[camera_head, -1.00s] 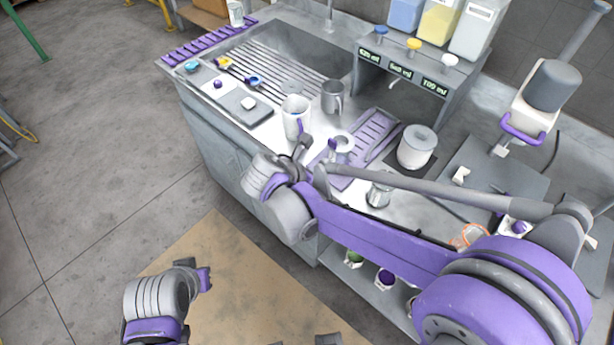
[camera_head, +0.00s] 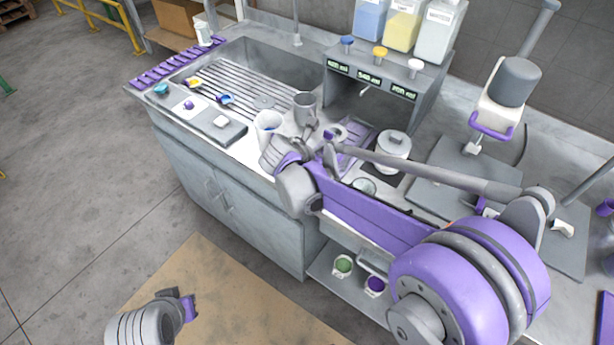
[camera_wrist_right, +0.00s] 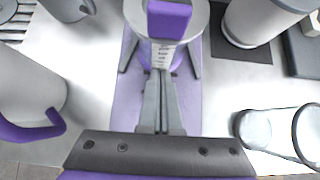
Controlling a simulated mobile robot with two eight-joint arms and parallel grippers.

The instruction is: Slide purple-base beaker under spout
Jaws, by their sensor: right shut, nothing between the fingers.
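The small spout (camera_head: 364,91) hangs under the dispenser (camera_head: 400,95), beyond the beaker. My left gripper (camera_head: 187,306) is low over the floor, its jaw opening unclear.
A white mug (camera_head: 267,124) and a metal mug (camera_head: 304,107) stand left of the tray. A glass vessel (camera_wrist_right: 275,130) is close on the right in the wrist view. The sink (camera_head: 255,85) lies behind left.

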